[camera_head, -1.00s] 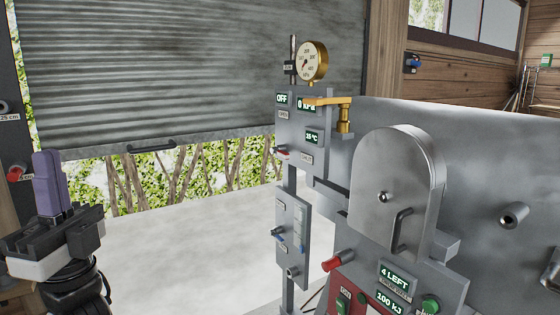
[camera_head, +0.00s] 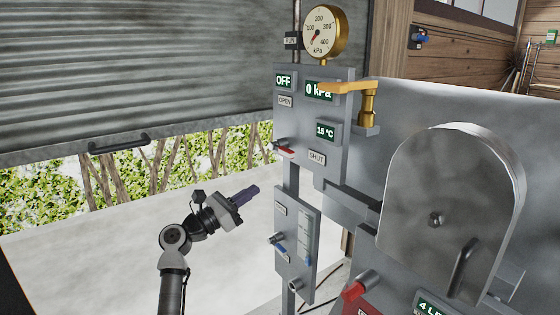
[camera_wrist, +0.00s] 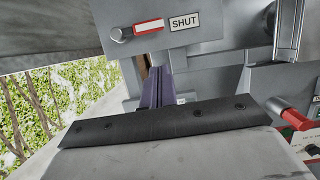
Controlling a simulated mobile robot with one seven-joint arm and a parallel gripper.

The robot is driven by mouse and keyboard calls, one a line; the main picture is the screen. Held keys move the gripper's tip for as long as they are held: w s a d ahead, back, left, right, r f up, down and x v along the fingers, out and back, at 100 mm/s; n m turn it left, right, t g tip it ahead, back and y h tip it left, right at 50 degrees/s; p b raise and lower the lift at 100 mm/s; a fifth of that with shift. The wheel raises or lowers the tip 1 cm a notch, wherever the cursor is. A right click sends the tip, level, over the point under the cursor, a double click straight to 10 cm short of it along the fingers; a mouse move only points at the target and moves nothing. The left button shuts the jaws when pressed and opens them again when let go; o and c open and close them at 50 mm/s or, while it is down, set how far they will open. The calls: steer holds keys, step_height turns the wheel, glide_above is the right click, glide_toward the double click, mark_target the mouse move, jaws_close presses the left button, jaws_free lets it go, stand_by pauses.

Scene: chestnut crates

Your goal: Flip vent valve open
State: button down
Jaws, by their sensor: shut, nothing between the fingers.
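A small red-handled lever (camera_head: 285,151) is mounted low on the grey upper panel (camera_head: 342,107). An OPEN label (camera_head: 286,101) is above it and a SHUT label (camera_head: 317,157) is to its right. In the wrist view the red lever (camera_wrist: 148,27) lies nearly level, its handle pointing toward the SHUT label (camera_wrist: 183,22). My gripper (camera_head: 252,191) has purple fingers, shut and empty, pointing right toward the panels below and left of the lever. In the wrist view my gripper (camera_wrist: 155,75) shows below the lever, apart from it.
A brass lever (camera_head: 350,87) juts from the upper right. A brass gauge (camera_head: 324,32) tops the panel. A lower panel (camera_head: 297,245) with small levers stands right of my gripper. A domed metal door (camera_head: 450,205) is at right. A shutter (camera_head: 130,70) hangs behind; floor at left is clear.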

mark_target(281, 150)
steer(key=shift+w+d+f+y, duration=0.2)
steer(key=shift+w+f+y, duration=0.1)
steer(key=shift+w+f, duration=0.6)
steer(key=shift+s+f, duration=0.1)
steer(key=shift+s, duration=0.1)
steer(key=w+d+r+p, duration=0.5)
steer(key=d+r, duration=0.1)
steer(key=d, duration=0.2)
steer(key=shift+w+r, duration=0.25)
steer(key=shift+w, duration=0.1)
steer(key=shift+r, duration=0.15)
